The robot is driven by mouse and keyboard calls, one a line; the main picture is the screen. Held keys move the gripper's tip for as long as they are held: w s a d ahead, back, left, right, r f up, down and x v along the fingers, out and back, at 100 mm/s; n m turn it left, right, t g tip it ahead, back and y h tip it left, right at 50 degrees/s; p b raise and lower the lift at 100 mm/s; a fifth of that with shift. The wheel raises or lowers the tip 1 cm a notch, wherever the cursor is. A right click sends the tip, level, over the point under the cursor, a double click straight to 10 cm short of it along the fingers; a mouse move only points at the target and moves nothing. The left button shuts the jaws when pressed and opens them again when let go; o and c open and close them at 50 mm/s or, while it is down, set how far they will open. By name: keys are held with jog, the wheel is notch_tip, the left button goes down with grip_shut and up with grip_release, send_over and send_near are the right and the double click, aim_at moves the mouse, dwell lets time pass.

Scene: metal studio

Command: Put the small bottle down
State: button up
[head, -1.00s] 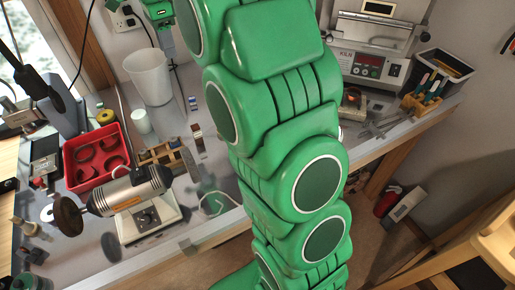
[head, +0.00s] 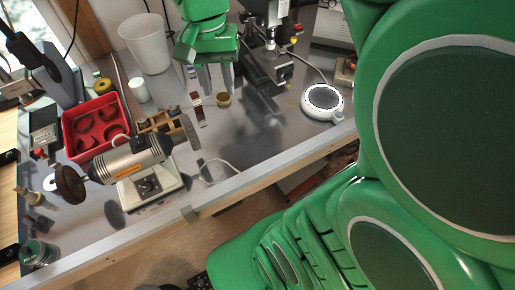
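My gripper (head: 215,78) hangs over the back of the metal bench in the head view. Its two grey fingers point down and stand apart, with no object visible between them. A small, short brass-coloured round item (head: 223,99) is on the bench just below the fingertips; I cannot tell if it is a bottle. A small white cylinder (head: 139,91) stands on the bench to the left, apart from the gripper. No item is clearly recognisable as the small bottle.
A white bucket (head: 146,45) stands behind left of the gripper. A red tray (head: 97,128), a polishing motor (head: 130,160) and a wooden block (head: 163,130) occupy the left. A round white device (head: 322,100) sits right. Bare bench (head: 245,140) lies between.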

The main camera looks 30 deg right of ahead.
jog(key=s+f+n, duration=0.3)
jog(key=s, duration=0.4)
jog(key=s+f+n, duration=0.3)
jog(key=s, duration=0.4)
jog(key=shift+s+d, duration=0.3)
jog(key=shift+d, duration=0.15)
